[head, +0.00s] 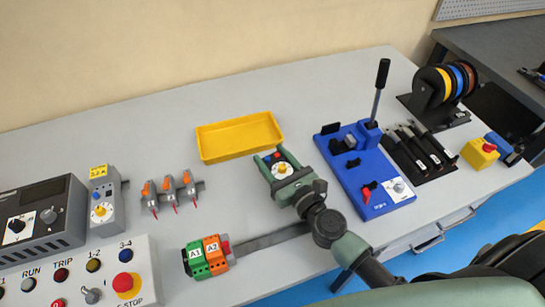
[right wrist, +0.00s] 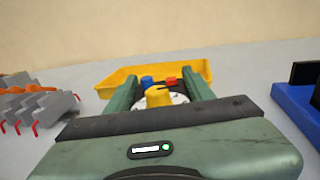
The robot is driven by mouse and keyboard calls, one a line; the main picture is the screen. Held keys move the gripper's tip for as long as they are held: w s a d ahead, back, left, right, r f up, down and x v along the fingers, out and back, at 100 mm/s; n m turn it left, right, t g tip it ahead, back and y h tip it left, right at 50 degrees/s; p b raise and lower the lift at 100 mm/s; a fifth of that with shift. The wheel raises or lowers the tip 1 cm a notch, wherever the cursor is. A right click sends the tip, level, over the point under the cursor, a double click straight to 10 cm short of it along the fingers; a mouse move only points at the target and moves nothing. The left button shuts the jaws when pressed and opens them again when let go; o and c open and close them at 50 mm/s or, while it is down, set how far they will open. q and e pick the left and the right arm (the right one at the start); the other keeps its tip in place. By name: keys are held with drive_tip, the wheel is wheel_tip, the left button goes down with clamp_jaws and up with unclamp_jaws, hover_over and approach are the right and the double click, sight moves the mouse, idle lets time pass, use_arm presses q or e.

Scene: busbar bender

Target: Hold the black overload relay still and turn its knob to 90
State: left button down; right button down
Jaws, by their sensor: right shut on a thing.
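The overload relay (head: 279,163) stands on the bench in front of the yellow tray, with a white dial, a yellow knob (head: 282,169) and a blue and a red button. My right gripper (head: 271,155) is shut on it, one green finger along each side. In the right wrist view the relay (right wrist: 176,99) sits between the fingers, its yellow knob (right wrist: 158,96) in front of the blue and red buttons. The fingers and palm hide most of its body. I cannot read the knob's setting. My left gripper is not in view.
A yellow tray (head: 240,138) lies just behind the relay. A blue bending tool (head: 356,190) with a lever stands to the right. A grey relay-like unit (head: 101,209), small red-tipped clamps (head: 170,192) and green and orange terminal blocks (head: 205,258) lie to the left.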

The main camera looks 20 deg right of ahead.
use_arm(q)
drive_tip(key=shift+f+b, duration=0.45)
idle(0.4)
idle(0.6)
